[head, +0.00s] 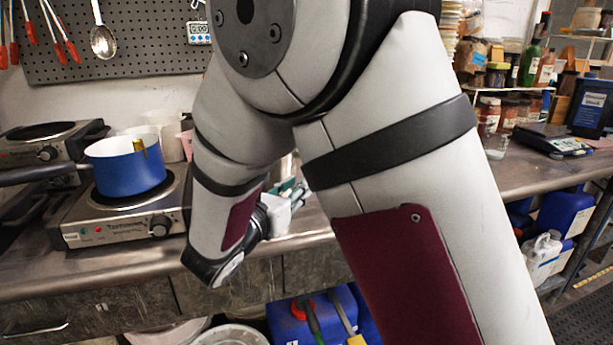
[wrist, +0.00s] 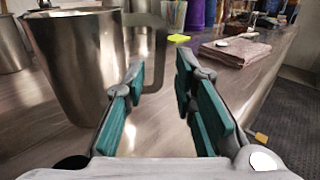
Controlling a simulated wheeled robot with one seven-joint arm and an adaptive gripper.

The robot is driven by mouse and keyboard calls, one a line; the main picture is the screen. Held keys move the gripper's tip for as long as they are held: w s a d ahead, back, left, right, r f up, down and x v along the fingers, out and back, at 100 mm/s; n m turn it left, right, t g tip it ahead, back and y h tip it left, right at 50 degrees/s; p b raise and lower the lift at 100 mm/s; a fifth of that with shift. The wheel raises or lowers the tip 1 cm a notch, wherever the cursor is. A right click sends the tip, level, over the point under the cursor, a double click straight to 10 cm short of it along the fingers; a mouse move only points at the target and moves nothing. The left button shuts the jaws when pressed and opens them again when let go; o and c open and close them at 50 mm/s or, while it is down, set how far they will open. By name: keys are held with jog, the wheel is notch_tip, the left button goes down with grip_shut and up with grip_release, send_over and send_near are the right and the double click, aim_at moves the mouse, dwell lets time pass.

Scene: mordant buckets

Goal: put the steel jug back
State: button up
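The steel jug (wrist: 80,65) stands upright on the metal bench at the left of the wrist view. Its handle (wrist: 160,50) sticks out to the right, ahead of and in line with the gap between my fingers. My gripper (wrist: 160,78) has teal pads held apart, with bench showing between them. It is open, and I cannot tell whether the handle is between the tips or just beyond them. In the head view my gripper (head: 290,200) is mostly hidden behind my arm, and the jug cannot be seen there.
Another steel vessel (wrist: 12,45) stands farther left. A blue pot (head: 126,172) sits on a hotplate (head: 120,222) at left. A scale (head: 555,142) is at right. Buckets stand below.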

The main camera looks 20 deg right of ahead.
jog(key=v, duration=0.5)
jog(key=shift+s+a, duration=0.1)
jog(key=s+d+r+m+g, duration=0.3)
jog(key=s+d+m+g, duration=1)
jog(key=s+d, duration=0.45)
jog(key=s+a+f+m+g+y, duration=0.1)
jog(key=s+f+m+y, duration=0.1)
jog(key=s+m+y, duration=0.7)
jog(key=s+a+f+m+t+y, duration=0.1)
jog(key=s+a+m+t+y, duration=0.1)
jog(key=s+a+m, duration=0.3)
jog(key=s+a+y, duration=0.1)
jog(key=s+a, duration=0.3)
jog(key=shift+f+y, duration=0.2)
jog(key=shift+y, duration=0.1)
jog(key=shift+s, duration=0.1)
